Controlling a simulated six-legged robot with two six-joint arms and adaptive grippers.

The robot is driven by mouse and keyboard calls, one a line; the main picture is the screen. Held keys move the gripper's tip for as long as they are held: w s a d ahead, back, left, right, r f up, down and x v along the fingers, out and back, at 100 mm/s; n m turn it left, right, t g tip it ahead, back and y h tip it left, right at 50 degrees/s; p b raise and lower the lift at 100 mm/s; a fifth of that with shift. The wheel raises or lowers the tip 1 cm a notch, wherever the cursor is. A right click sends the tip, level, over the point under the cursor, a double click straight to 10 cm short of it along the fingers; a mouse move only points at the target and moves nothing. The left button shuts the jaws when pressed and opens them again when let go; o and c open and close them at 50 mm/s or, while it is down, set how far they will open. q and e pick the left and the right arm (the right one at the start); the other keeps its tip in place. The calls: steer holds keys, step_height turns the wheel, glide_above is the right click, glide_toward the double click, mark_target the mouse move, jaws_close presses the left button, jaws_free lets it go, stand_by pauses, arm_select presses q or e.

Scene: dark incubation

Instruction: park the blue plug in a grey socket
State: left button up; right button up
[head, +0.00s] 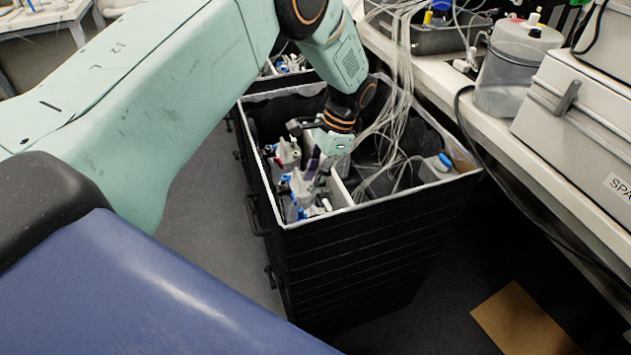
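My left gripper (312,150) reaches down into a black open-topped crate (365,222), over its left compartment. Its fingers are small and partly merged with the parts below, so I cannot tell whether they are open or shut. Under and beside it are grey-white fittings (299,186) with small blue parts and a red part (280,164). Any grey socket among them is too small to make out for certain. A blue piece (445,160), possibly the blue plug, lies in the crate's right corner, apart from the gripper. My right gripper is out of view.
Pale cables (398,100) hang from the bench into the crate's right side, close to my gripper. A white bench (480,113) with a clear jar (512,70) and a grey case (580,118) runs along the right. Grey floor (215,215) is clear left of the crate.

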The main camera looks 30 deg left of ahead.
mark_target(302, 208)
arm_select(q)
steer(key=b+x, duration=0.1)
steer(key=x, duration=0.1)
steer(key=b+x, duration=0.2)
steer(key=w+b+x, duration=0.1)
steer(key=x, duration=0.1)
steer(key=shift+s+d+f, duration=0.1)
steer(key=shift+f, duration=0.5)
steer(key=shift+s+a+f, duration=0.4)
steer(key=shift+s+f, duration=0.3)
steer(key=shift+s, duration=0.05)
steer(key=shift+s+f+b, duration=0.15)
steer(key=shift+f+b, duration=0.1)
steer(key=shift+b, duration=0.05)
steer(key=shift+w+f, duration=0.35)
steer(key=shift+f, duration=0.1)
steer(key=shift+s+r, duration=0.25)
steer(key=shift+s, duration=0.05)
steer(key=shift+w+f, duration=0.1)
steer(key=shift+w, duration=0.05)
steer(key=shift+w+a, duration=0.1)
steer(key=shift+w, duration=0.05)
